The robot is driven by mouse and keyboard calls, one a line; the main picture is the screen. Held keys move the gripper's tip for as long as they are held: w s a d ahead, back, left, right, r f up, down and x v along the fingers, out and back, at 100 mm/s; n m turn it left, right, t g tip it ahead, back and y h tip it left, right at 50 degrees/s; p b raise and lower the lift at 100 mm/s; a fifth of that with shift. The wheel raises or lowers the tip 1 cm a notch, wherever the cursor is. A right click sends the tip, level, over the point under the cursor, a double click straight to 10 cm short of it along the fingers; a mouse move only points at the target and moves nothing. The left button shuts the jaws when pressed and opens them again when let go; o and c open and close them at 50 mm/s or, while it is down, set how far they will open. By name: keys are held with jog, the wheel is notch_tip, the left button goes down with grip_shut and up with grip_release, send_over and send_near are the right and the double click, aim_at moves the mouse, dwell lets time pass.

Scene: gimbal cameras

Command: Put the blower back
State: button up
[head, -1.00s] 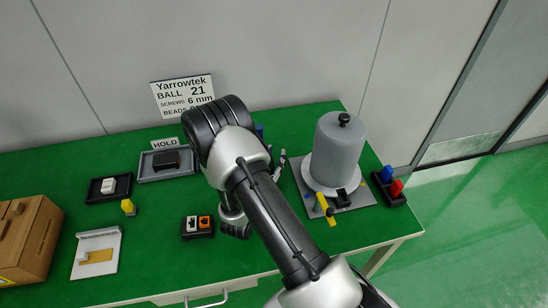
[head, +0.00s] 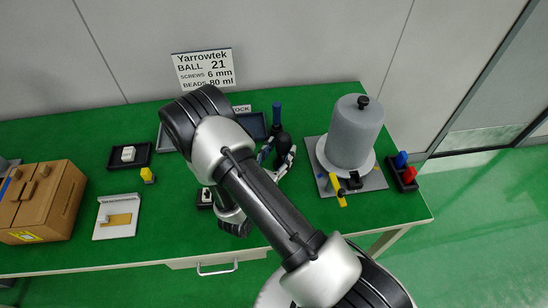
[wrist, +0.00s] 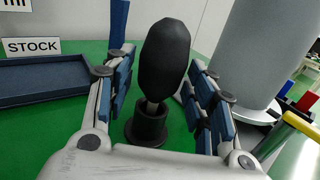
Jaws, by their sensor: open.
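The blower, a black bulb (wrist: 166,58) with a thin pale nozzle pointing down, stands roughly upright, slightly tilted, at a black round stand (wrist: 147,125). The nozzle's lower end is hidden in the stand's mouth; I cannot tell how deep it sits. In the head view the bulb (head: 283,145) shows beyond my forearm. My gripper (wrist: 160,90) is open, its blue-padded fingers on either side of the bulb, with visible gaps in the wrist view. In the head view my gripper (head: 277,158) is partly hidden by the arm.
A blue tray (wrist: 45,82) labelled STOCK lies left of the stand, and a blue upright object (head: 276,112) stands behind it. A large grey cylinder (head: 352,135) on a grey plate stands close at right, with a yellow handle (head: 338,188). Green table is bare in front.

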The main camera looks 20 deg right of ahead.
aim_at(280, 152)
jog(key=v, duration=0.4)
jog(key=shift+s+a, duration=0.15)
dwell(0.4)
